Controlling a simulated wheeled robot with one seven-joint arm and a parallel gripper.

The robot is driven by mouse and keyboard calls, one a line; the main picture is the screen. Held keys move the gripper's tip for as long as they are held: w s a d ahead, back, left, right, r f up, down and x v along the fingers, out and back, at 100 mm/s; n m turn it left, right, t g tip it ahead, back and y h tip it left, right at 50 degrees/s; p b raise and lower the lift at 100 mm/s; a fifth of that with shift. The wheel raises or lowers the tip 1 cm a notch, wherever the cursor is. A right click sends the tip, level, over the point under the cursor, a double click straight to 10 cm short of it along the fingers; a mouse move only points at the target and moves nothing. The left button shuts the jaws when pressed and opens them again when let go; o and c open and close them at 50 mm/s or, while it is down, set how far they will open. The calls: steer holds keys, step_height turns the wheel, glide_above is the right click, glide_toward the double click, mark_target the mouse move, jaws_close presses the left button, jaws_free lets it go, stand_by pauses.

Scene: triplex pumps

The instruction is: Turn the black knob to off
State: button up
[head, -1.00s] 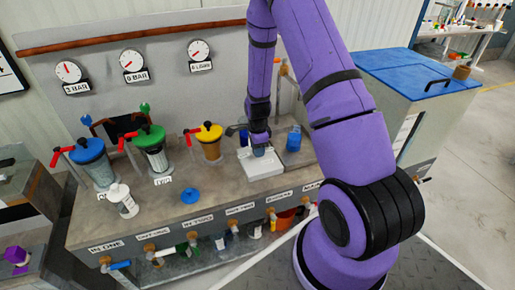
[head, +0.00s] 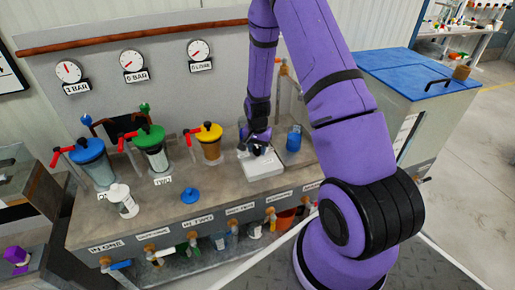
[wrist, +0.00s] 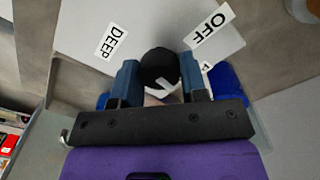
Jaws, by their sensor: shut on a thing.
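The black knob (wrist: 158,68) sits on a white panel (wrist: 65,22) in the wrist view. In the head view my gripper (head: 258,149) is at the white box (head: 265,170) on the bench and hides the knob.
Canisters with blue (head: 86,150), green (head: 148,137) and yellow (head: 209,132) lids and red handles stand left of the box. A blue container (head: 293,139) stands close at its right. A white bottle (head: 122,201) and blue lid (head: 190,196) are nearer the front.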

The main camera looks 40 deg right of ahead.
mark_target(257, 148)
steer(key=n, duration=0.4)
steer(key=shift+n, duration=0.3)
steer(key=n, duration=0.3)
steer(key=shift+n, duration=0.3)
steer(key=n, duration=0.4)
steer(key=shift+n, duration=2.2)
steer(key=o, duration=0.9)
step_height(257, 148, up, 11)
steer(key=shift+f, duration=0.1)
